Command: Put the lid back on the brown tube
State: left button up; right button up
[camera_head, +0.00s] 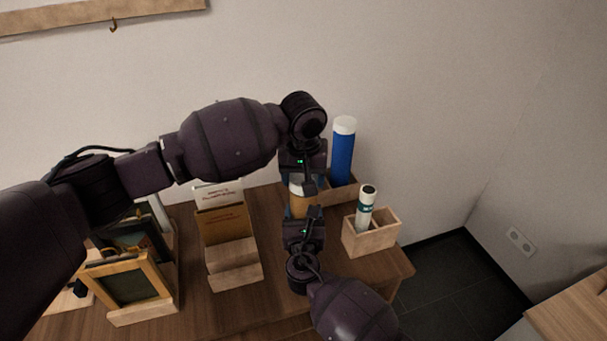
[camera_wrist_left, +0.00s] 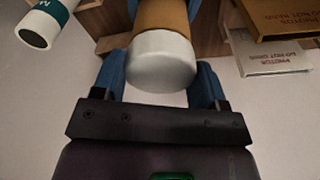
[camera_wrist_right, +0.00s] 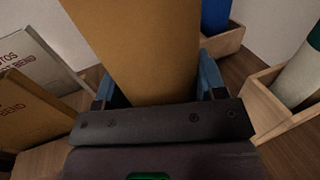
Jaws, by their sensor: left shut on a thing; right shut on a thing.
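The brown tube (camera_head: 300,206) stands roughly upright over the table, and my right gripper (camera_head: 304,212) is shut on its body. In the right wrist view the tube (camera_wrist_right: 145,50) fills the space between the fingers. The white lid (camera_wrist_left: 160,62) is between the blue fingers of my left gripper (camera_wrist_left: 158,78), which is shut on it. The lid is at the tube's end, in line with it, and I see no gap between them in the left wrist view. In the head view my left gripper (camera_head: 304,178) is above the right one and hides most of the lid.
A blue tube with a white cap (camera_head: 342,155) stands in a wooden holder behind. A white and green tube (camera_head: 366,208) stands in a wooden box (camera_head: 372,240) at the right. Folders (camera_head: 225,222) in a wooden rack and a framed board (camera_head: 127,283) stand at the left.

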pick_arm(q)
jog(key=shift+f, duration=0.3)
jog(key=o, duration=1)
jog(key=shift+r, duration=0.1)
jog(key=r, duration=0.4)
jog(key=s+r, duration=0.1)
jog(key=r, duration=0.6)
jog(key=shift+s+a+r, duration=0.1)
jog(key=shift+s+r, duration=0.25)
jog(key=shift+s, duration=0.05)
pick_arm(e)
jog(key=o, duration=1.3)
jog(key=shift+o, duration=0.2)
